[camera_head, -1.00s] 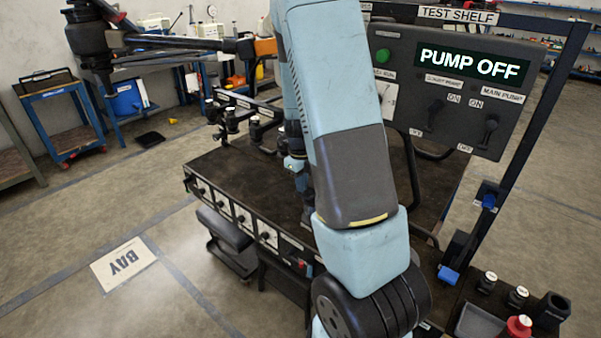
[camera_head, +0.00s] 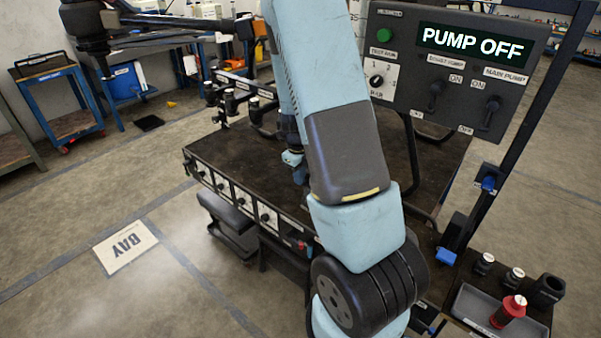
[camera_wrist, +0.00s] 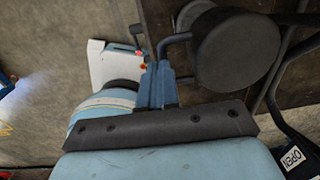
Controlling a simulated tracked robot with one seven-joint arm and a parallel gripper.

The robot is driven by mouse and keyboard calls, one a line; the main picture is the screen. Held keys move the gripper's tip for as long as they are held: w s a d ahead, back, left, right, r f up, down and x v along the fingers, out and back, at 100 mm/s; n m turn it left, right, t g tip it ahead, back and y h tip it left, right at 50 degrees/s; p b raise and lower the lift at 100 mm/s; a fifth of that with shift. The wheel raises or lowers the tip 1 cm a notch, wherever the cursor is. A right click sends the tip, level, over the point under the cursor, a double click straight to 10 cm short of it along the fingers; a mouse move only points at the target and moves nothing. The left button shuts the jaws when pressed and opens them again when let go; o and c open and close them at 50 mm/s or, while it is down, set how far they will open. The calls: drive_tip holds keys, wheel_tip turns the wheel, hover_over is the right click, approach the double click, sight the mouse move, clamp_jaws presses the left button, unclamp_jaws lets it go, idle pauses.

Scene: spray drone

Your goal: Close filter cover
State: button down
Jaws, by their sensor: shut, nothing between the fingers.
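My gripper (camera_wrist: 157,84) is shut and empty in the wrist view, its two blue-grey fingers side by side. Right of the fingers is a dark round, lid-like part (camera_wrist: 236,50) with a bent dark rod at its left side. The rod's end is close to the fingertips; I cannot tell if they touch. This round part may be the filter cover, but no label on it confirms that.
A pale housing with red knobs (camera_wrist: 108,62) is left of the fingers. The control panel (camera_head: 455,75) reads PUMP OFF. A tray (camera_head: 475,305) with a red bottle (camera_head: 509,310) is at the lower right.

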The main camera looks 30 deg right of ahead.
drive_tip(key=shift+s, duration=0.15)
wheel_tip(320, 180, up, 14)
drive_tip(key=a, duration=0.2)
drive_tip(key=shift+s+a+f, duration=0.2)
drive_tip(key=shift+s, duration=0.1)
idle(0.4)
drive_tip(key=shift+r, duration=0.1)
drive_tip(key=s+a+r+n+t, duration=0.2)
drive_tip(key=s+a+r+n, duration=0.3)
drive_tip(key=s+r+n, duration=0.5)
drive_tip(key=s+a+r+n+t, duration=0.3)
drive_tip(key=s+r+n, duration=0.7)
drive_tip(key=n, duration=1.2)
drive_tip(key=shift+s+a+r, duration=0.2)
drive_tip(key=shift+s+a, duration=0.05)
drive_tip(key=shift+a, duration=0.75)
